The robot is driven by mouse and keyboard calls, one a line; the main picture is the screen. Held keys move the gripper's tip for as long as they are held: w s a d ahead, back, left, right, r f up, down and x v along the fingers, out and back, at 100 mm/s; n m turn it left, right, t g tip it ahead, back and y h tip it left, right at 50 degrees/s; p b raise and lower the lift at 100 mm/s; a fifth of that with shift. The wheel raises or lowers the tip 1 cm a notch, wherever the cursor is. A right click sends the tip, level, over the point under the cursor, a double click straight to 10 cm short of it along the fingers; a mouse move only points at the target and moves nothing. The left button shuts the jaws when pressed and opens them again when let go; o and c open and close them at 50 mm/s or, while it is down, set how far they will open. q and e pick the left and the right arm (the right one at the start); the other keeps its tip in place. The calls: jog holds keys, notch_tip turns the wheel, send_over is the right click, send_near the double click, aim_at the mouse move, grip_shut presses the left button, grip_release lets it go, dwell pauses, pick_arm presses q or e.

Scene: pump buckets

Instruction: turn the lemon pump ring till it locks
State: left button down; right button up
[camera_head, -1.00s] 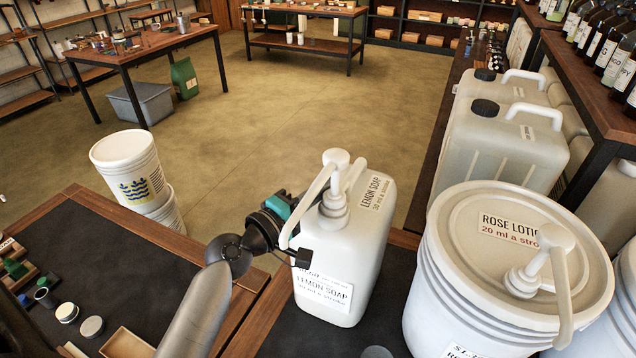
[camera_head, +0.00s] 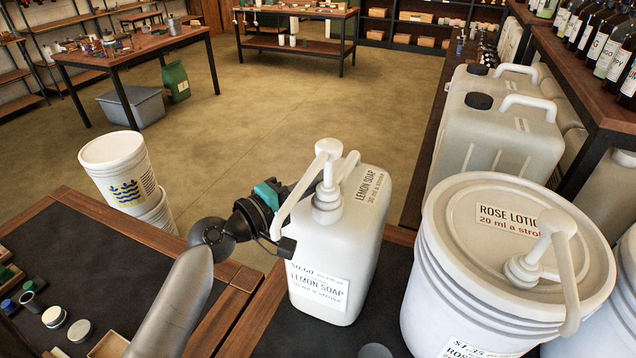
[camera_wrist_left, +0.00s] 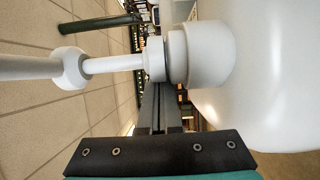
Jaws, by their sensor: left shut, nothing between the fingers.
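The lemon soap jug (camera_head: 348,250) is a white, upright, labelled jug on the dark bench mat. Its white pump (camera_head: 325,165) stands on top, with the spout slanting down to the lower left. The pump ring (camera_head: 327,208) is the collar at the jug's neck; in the left wrist view the ring (camera_wrist_left: 208,55) lies sideways at upper middle. My left gripper (camera_wrist_left: 163,110) is shut and empty, its fingers close beside the ring. I cannot tell whether they touch it. In the head view the spout and pump partly hide the fingers. My right gripper is not in view.
A rose lotion bucket (camera_head: 430,300) with its own pump stands close on the right. White buckets (camera_head: 115,165) are stacked at left beyond the bench. Small caps and a wooden tray (camera_head: 108,345) lie at lower left. Large canisters (camera_head: 505,135) stand behind the bucket.

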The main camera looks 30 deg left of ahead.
aim_at(339, 179)
pick_arm(q)
jog(key=shift+w+d+f+m+g+h+b, duration=0.1)
jog(key=shift+w+d+m+g+h+b, duration=0.15)
jog(key=shift+m+g+h+b, duration=1.35)
jog(key=shift+w+d+m+g+h+b, duration=0.25)
jog(key=shift+m+g+h+b, duration=0.45)
jog(key=shift+h+b, duration=1.05)
jog(key=shift+w+d+f+m+g+h+b, duration=0.2)
jog(key=shift+m+g+h+b, duration=0.85)
jog(key=shift+b, duration=1.3)
jog(key=shift+d+r+m+g+h+b, duration=0.15)
jog(key=shift+m+g+h+b, duration=0.15)
jog(key=shift+m+g, duration=0.3)
jog(key=shift+d+r+m+g+h+b, duration=0.15)
jog(key=shift+m+g+h+b, duration=0.15)
jog(key=shift+m+g, duration=0.25)
jog(key=g, duration=0.1)
jog(key=m+g+h, duration=0.1)
jog(key=shift+d+r+m+g, duration=0.1)
jog(key=shift+d+m+g, duration=0.2)
jog(key=shift+g, duration=0.1)
jog(key=shift+d+p, duration=0.4)
jog(key=shift+d, duration=0.1)
jog(key=shift+s, duration=0.1)
jog(key=v, duration=1.5)
jog(key=shift+b, duration=0.4)
jog(key=shift+a, duration=0.1)
